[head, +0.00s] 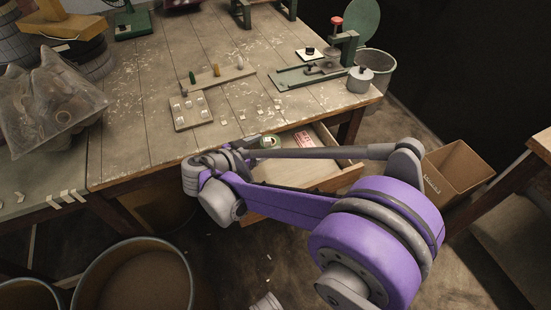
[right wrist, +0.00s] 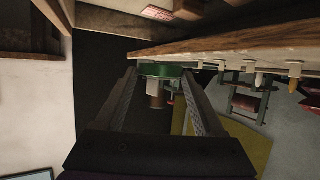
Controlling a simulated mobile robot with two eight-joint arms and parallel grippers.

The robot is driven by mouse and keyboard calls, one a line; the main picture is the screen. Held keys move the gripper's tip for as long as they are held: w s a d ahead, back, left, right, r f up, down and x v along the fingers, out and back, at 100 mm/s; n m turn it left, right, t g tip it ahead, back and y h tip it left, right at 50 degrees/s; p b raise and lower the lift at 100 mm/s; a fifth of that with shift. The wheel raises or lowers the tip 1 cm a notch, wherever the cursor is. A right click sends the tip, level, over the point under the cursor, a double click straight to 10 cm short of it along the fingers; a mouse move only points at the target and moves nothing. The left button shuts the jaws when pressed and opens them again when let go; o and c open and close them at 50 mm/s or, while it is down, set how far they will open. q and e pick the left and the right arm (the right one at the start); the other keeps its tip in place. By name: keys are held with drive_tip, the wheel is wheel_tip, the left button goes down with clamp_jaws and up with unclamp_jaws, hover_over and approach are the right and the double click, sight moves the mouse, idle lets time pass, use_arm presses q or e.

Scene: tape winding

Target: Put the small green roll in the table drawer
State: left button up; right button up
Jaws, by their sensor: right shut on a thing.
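The small green roll (head: 268,141) shows in the head view at the left side of the open table drawer (head: 318,178). It appears over the drawer, but its height above the bottom is unclear. In the right wrist view the green roll (right wrist: 163,71) sits between the two fingertips of my right gripper (right wrist: 160,76), which is shut on it. My right arm covers much of the gripper (head: 252,143) and part of the drawer in the head view. My left gripper is not in view.
A red and white packet (head: 304,140) lies in the drawer, right of the roll. The worn wooden table (head: 140,100) carries a pegged board (head: 218,77), a small tray (head: 192,111) and a green-based device (head: 310,74). A cardboard box (head: 455,175) stands right; a large bin (head: 135,275) stands front left.

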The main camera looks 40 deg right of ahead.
drive_tip(key=shift+s+d+f+m+g, duration=0.1)
drive_tip(key=shift+s+d+m+g, duration=0.1)
drive_tip(key=shift+s+m+g, duration=0.15)
drive_tip(key=shift+s+f+b, duration=0.2)
drive_tip(key=shift+f+b, duration=0.1)
drive_tip(key=shift+f, duration=0.05)
drive_tip(key=b, duration=0.3)
hover_over(268, 170)
drive_tip(key=s+a, duration=0.2)
drive_tip(key=s, duration=0.1)
drive_tip(key=f, duration=0.9)
drive_tip(key=shift+w+f, duration=0.1)
drive_tip(key=shift+w, duration=0.1)
drive_tip(key=shift+f+b, duration=0.35)
drive_tip(key=shift+f, duration=0.2)
drive_tip(key=o, duration=1.3)
